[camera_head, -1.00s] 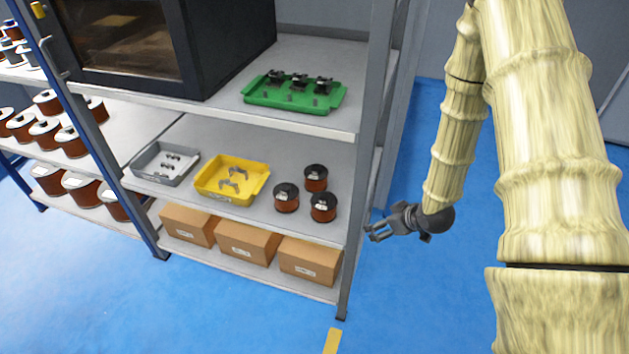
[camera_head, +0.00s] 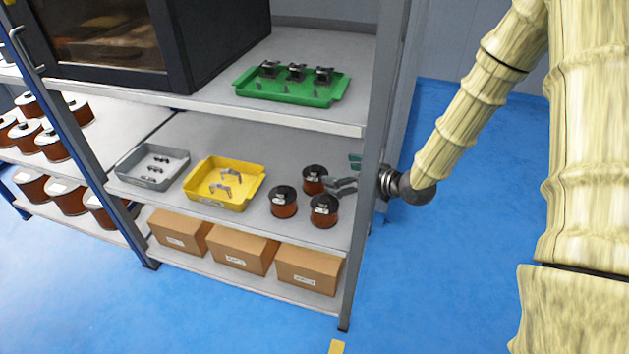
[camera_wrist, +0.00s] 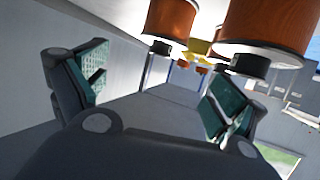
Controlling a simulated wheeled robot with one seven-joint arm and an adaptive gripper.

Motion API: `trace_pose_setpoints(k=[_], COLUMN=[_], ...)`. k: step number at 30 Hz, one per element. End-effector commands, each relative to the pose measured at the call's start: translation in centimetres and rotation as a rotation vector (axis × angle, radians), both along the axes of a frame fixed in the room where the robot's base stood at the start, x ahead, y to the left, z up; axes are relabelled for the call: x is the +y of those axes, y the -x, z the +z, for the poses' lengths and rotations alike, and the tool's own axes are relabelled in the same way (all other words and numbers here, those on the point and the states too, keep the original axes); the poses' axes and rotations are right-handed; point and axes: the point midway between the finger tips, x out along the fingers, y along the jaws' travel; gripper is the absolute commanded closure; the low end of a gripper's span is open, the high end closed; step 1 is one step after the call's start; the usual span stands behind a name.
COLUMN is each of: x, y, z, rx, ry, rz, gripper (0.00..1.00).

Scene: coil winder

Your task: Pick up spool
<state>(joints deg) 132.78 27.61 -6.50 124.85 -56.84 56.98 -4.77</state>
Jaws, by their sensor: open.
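Three copper-brown spools with black caps stand on the middle shelf (camera_head: 235,139). One is at the left (camera_head: 284,202), one at the back (camera_head: 313,180) and one at the front right (camera_head: 324,211). My gripper (camera_head: 343,184) reaches in past the right shelf post, with its fingers close to the back and front right spools. The post hides part of it. In the wrist view my gripper (camera_wrist: 160,92) has its teal-padded fingers spread wide with nothing between them. Two spools, one (camera_wrist: 168,18) and a larger one (camera_wrist: 265,25), show beyond the fingers at the top.
The grey shelf post (camera_head: 368,170) stands right beside my wrist. A yellow tray (camera_head: 225,200) and a grey tray (camera_head: 125,172) lie left of the spools. A green tray (camera_head: 245,92) is on the shelf above. Cardboard boxes (camera_head: 308,265) sit below.

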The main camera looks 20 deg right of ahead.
Motion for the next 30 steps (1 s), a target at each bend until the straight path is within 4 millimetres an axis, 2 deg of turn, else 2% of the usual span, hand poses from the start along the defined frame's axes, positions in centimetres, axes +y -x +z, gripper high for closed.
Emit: trace_pose_setpoints(k=[7, 17, 25, 30], x=[1.8, 3.0, 4.8, 5.2], y=[-2.6, -4.4, -7.2, -7.7], z=[-1.3, -2.0, -3.3, -3.4], rx=[0.0, 0.0, 0.0, 0.001], ry=[0.002, 0.0, 0.002, 0.001], rz=[0.002, 0.002, 0.002, 0.001], gripper=[0.04, 0.04, 0.04, 0.04])
